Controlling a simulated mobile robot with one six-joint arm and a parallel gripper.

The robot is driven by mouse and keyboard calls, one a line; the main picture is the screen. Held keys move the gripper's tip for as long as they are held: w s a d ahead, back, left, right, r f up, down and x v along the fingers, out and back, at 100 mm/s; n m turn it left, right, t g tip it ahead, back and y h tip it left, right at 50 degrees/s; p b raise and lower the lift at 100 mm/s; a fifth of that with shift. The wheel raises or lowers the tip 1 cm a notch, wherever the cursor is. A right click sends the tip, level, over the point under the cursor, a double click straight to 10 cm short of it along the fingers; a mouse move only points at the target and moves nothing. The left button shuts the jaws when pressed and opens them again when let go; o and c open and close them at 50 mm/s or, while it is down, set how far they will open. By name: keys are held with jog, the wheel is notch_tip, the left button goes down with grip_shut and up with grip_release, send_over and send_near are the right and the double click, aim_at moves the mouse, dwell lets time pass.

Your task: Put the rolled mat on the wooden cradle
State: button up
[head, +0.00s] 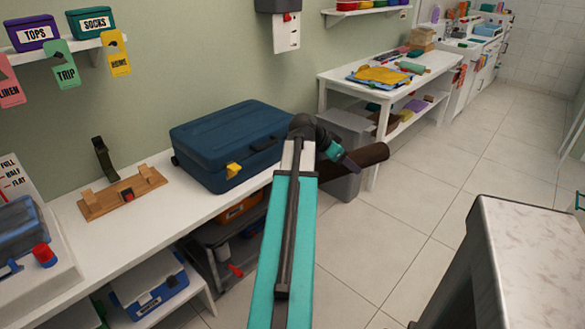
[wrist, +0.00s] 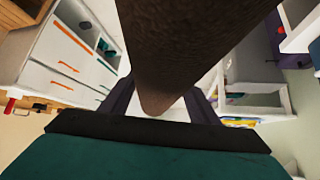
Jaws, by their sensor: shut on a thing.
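The rolled mat (head: 366,157) is a dark brown cylinder, held out in the air to the right of the blue suitcase in the head view. My gripper (head: 345,162) is shut on it. In the wrist view the brown mat (wrist: 175,45) fills the upper middle between the dark fingers of my gripper (wrist: 160,105). Part of the mat is hidden behind my gripper.
The blue suitcase (head: 228,143) with a yellow tag stands on the white bench (head: 190,207) between cradle and mat. A dark strap-like piece (head: 104,158) stands behind the cradle. A grey bin (head: 345,130) is behind the mat. A marble-topped table (head: 535,255) is at the right.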

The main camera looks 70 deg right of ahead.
aim_at(353, 154)
jog(key=r+m, duration=0.1)
jog(key=s+r+m+g+y, duration=0.1)
jog(key=r+m+g+y, duration=0.1)
jog(key=shift+s+d+m, duration=0.2)
jog(key=shift+d+m, duration=0.2)
jog(key=shift+s+a+r+m+y, duration=0.2)
jog(key=shift+r+m+y, duration=0.1)
jog(key=shift+m+y, duration=0.25)
jog(key=shift+s, duration=0.1)
